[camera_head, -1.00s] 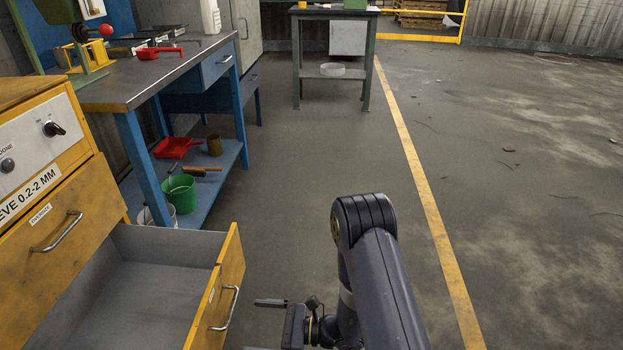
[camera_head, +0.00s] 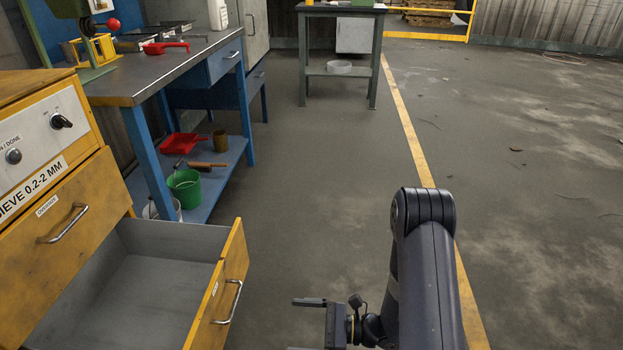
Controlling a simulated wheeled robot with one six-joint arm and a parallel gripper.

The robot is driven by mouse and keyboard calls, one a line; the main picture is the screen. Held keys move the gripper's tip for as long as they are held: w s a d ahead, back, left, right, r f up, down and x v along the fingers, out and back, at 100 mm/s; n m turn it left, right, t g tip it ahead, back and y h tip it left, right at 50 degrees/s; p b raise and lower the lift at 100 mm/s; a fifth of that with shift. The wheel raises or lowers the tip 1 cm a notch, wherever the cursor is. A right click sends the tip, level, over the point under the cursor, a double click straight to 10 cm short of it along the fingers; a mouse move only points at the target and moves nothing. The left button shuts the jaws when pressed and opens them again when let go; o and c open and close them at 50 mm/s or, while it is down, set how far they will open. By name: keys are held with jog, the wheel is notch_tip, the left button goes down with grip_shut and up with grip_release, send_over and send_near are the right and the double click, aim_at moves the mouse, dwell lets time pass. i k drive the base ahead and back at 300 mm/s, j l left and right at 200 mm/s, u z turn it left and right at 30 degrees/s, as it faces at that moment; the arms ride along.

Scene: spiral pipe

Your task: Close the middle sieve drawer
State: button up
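The yellow sieve cabinet (camera_head: 100,169) stands at the left, with a closed upper drawer (camera_head: 75,205) and its metal handle. The drawer below it (camera_head: 240,264) is pulled far out. Its grey inside (camera_head: 125,290) looks empty, and a metal bar handle (camera_head: 232,303) is on its yellow front. The cabinet below this drawer is out of view. My gripper (camera_head: 306,325) is at the bottom, right of the open drawer's front and apart from its handle. Its two fingers are spread with nothing seen between them; the lower finger is mostly cut off by the picture edge.
A blue workbench (camera_head: 150,75) with a red scoop (camera_head: 166,47) on top stands behind the cabinet. A green bucket (camera_head: 185,188) is on its lower shelf. A grey table (camera_head: 341,52) is at the back. The floor right of the drawer is clear, with a yellow line (camera_head: 405,125).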

aim_at(150, 286)
jog(key=l+u, duration=0.1)
jog(key=u, duration=0.25)
jog(key=l+u, duration=0.1)
jog(key=u, duration=0.25)
jog(key=i+l, duration=0.05)
